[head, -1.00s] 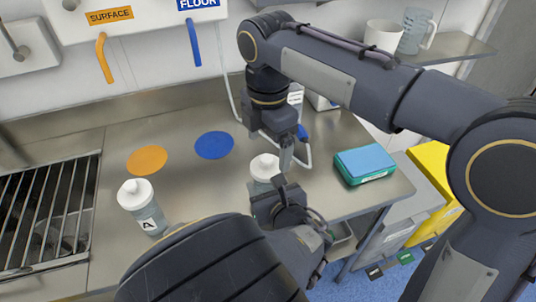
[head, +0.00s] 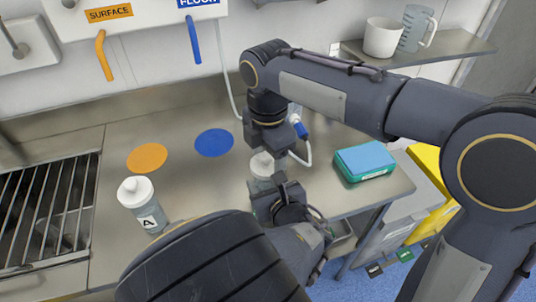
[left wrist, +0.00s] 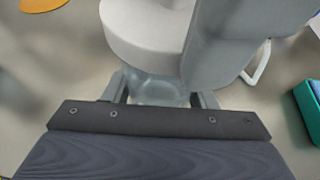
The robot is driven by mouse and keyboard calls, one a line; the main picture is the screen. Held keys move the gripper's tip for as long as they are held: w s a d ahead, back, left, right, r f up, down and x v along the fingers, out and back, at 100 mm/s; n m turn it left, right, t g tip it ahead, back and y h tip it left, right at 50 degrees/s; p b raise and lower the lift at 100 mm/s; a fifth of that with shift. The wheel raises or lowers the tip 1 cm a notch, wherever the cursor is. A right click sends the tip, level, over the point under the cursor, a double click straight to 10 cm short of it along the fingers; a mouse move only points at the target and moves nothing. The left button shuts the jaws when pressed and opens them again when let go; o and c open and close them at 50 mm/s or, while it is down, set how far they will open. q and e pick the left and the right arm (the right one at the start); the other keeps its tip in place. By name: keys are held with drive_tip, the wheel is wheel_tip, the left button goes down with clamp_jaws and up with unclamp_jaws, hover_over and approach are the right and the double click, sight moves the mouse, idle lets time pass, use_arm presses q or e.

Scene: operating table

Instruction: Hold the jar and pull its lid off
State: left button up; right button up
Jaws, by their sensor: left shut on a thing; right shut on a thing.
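The jar (left wrist: 155,90) is clear, with a wide white lid (head: 261,165) on top; the jar is partly hidden behind my left gripper in the head view. My left gripper (head: 268,193) is shut on the jar's body from the near right side; in the left wrist view its fingers stand on both sides of the clear body. My right gripper (head: 270,154) points down from above, shut on the white lid. In the left wrist view the lid (left wrist: 145,35) sits directly on the jar, and a grey finger of my right gripper covers its right side.
A second white-lidded bottle marked A (head: 145,208) stands on the left. Orange (head: 147,158) and blue (head: 214,143) discs lie on the steel table (head: 190,190). A teal box (head: 364,163) is at the right edge. A metal rack (head: 40,215) is at far left.

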drive_tip(key=shift+c, duration=1.3)
drive_tip(key=shift+r, duration=0.15)
drive_tip(key=shift+r, duration=0.95)
drive_tip(key=shift+r, duration=0.1)
drive_tip(key=shift+r, duration=1.95)
use_arm(q)
drive_tip(key=o, duration=1.5)
